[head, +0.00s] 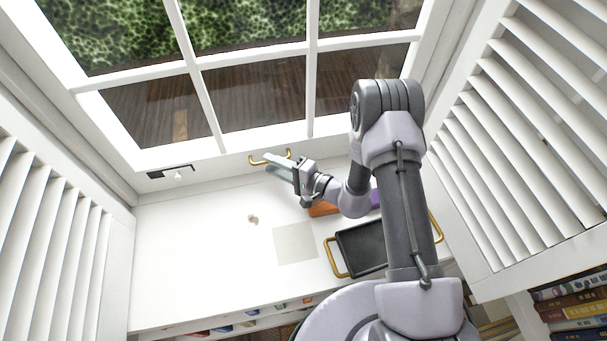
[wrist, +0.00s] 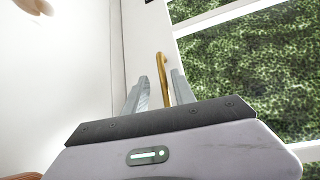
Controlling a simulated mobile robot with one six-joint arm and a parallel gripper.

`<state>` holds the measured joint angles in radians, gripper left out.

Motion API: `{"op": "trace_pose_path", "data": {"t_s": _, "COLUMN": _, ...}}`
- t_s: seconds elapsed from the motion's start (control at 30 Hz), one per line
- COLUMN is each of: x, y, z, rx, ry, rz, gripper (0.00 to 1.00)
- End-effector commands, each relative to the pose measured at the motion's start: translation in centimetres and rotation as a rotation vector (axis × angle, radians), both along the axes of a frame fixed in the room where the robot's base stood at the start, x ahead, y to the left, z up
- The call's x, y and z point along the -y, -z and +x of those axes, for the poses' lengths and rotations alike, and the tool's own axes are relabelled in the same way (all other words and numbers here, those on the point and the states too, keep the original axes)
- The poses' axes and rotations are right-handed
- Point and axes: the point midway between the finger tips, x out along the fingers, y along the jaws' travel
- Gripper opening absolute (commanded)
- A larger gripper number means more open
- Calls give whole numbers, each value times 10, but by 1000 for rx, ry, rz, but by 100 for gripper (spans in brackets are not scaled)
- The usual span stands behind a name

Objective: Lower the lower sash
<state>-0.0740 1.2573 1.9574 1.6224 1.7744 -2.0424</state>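The lower sash (head: 222,153) is a white-framed window with several panes, at the top of the head view. A brass handle (head: 257,161) is fixed to its bottom rail. My gripper (head: 279,164) is at the handle, with its fingers overlapping part of it in the head view. In the wrist view, my gripper (wrist: 160,92) has its two fingers apart, and the brass handle (wrist: 163,68) shows between them. I cannot tell whether either finger touches it. The frames do not clearly show any gap under the sash.
A black tray (head: 358,250) with brass handles, an orange block (head: 322,210) and a pale square (head: 295,243) are on the white sill. A small beige object (head: 253,219) lies left of them. Louvred shutters flank both sides. A black latch (head: 170,172) is at lower left.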

Motion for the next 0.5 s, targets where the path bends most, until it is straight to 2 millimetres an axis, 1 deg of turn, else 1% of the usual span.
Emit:
{"op": "trace_pose_path", "data": {"t_s": 0.17, "x": 29, "y": -8, "z": -15, "rx": -4, "ry": 7, "rz": 1, "gripper": 32}}
{"op": "trace_pose_path", "data": {"t_s": 0.5, "x": 109, "y": -20, "z": -61, "rx": -3, "ry": 7, "rz": 1, "gripper": 32}}
